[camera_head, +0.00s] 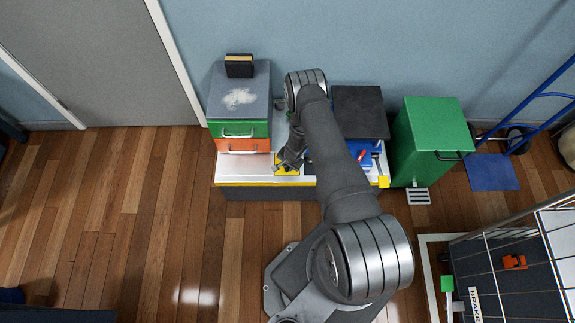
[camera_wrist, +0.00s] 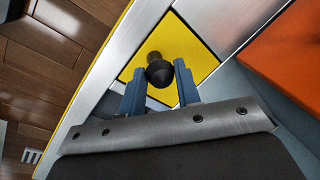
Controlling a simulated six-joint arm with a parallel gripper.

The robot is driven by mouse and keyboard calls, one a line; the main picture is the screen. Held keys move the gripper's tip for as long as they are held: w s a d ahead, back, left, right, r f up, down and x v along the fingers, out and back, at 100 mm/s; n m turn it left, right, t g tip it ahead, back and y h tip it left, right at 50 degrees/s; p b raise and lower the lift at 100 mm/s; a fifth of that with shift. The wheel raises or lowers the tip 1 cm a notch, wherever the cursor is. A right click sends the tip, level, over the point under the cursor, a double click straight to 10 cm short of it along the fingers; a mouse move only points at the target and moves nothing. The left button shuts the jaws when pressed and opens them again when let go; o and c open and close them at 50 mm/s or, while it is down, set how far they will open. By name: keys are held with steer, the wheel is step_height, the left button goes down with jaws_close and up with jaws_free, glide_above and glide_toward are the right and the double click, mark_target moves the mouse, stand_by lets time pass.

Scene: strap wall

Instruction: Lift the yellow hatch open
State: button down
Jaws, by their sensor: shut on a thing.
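The yellow hatch (camera_wrist: 184,40) is a flat square panel set in the pale metal bench top, with a dark round knob (camera_wrist: 159,70) standing on it. In the head view the hatch (camera_head: 287,170) shows at the bench's front, partly hidden by my gripper (camera_head: 290,160). In the wrist view my gripper (camera_wrist: 160,90) has its two blue fingers on either side of the knob, shut on it. The hatch looks level with the bench top around it. The lower part of the hatch is hidden by the gripper.
An orange drawer (camera_head: 240,146) and a green drawer (camera_head: 240,129) stand left of the hatch. A blue box (camera_head: 367,150) under a dark raised lid (camera_head: 360,112) is to the right. A green bin (camera_head: 433,135) stands beyond it. The wooden floor in front is clear on the left.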

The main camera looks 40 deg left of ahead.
steer(key=shift+w+r, duration=0.1)
steer(key=shift+r, duration=0.05)
steer(key=shift+w+a+r, duration=0.4)
steer(key=shift+a+r, duration=0.05)
steer(key=shift+r, duration=0.2)
steer(key=shift+w+a+r, duration=0.3)
steer(key=shift+w+a, duration=1.45)
steer(key=shift+a, duration=0.05)
steer(key=shift+w+a+r, duration=0.35)
steer(key=shift+w+a, duration=1.35)
steer(key=shift+a, duration=0.05)
steer(key=shift+w+a+r, duration=0.3)
steer(key=shift+w+a, duration=1.45)
steer(key=shift+a, duration=0.05)
steer(key=shift+w, duration=0.1)
